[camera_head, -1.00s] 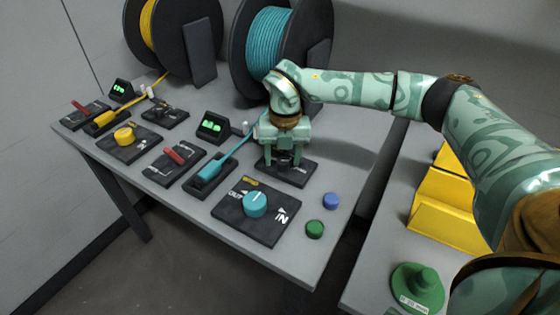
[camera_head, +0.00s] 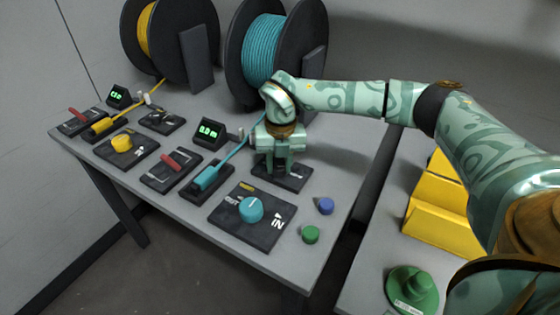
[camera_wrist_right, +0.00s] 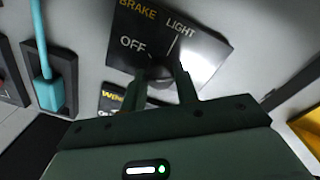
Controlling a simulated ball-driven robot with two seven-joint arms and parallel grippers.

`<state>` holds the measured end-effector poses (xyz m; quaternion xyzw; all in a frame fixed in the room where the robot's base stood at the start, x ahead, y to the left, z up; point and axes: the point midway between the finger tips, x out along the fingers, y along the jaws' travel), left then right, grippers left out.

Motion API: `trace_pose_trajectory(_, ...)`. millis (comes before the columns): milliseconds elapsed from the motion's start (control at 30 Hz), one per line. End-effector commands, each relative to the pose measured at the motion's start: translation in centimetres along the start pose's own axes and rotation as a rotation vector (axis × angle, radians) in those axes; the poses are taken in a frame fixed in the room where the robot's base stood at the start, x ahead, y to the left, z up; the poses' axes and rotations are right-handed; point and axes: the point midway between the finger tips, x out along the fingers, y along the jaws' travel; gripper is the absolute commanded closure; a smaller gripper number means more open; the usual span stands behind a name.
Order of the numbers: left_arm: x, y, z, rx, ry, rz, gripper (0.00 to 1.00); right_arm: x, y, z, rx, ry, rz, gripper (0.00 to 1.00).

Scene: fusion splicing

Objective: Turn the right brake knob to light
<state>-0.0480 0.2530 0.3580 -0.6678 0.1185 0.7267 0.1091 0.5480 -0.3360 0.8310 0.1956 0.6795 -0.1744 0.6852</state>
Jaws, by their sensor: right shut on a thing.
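The right brake panel (camera_head: 297,181) is a dark plate beneath my right gripper (camera_head: 281,168) in the head view. In the wrist view the panel (camera_wrist_right: 208,62) shows the words BRAKE, LIGHT and OFF. Its dark knob (camera_wrist_right: 163,74) sits between the two fingers of my right gripper (camera_wrist_right: 164,76), which is shut on it. The fingers hide much of the knob, and its exact pointing direction is hard to tell. A pale line on the plate runs below LIGHT. My left gripper is out of view.
The winder panel with the teal knob (camera_head: 250,209) lies in front. The teal clamp (camera_head: 206,178) and a lit display (camera_head: 209,131) are to the left. The teal spool (camera_head: 262,50) stands behind. Blue (camera_head: 326,206) and green (camera_head: 311,235) caps lie at front right.

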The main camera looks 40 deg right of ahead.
Motion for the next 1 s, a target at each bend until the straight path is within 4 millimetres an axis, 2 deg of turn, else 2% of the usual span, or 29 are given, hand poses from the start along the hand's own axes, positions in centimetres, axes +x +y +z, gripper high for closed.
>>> trace_pose_trajectory(100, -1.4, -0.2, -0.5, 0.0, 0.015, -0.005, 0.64, -0.6, 0.0, -0.1, -0.07, 0.001, 0.001, 0.93)
trace_pose_trajectory(500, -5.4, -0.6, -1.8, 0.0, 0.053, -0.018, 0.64, -0.7, 0.1, 0.0, -0.432, 0.011, 0.001, 0.93)
trace_pose_trajectory(1000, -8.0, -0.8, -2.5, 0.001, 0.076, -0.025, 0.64, -0.3, 0.1, 0.1, -0.833, 0.024, 0.0, 0.93)
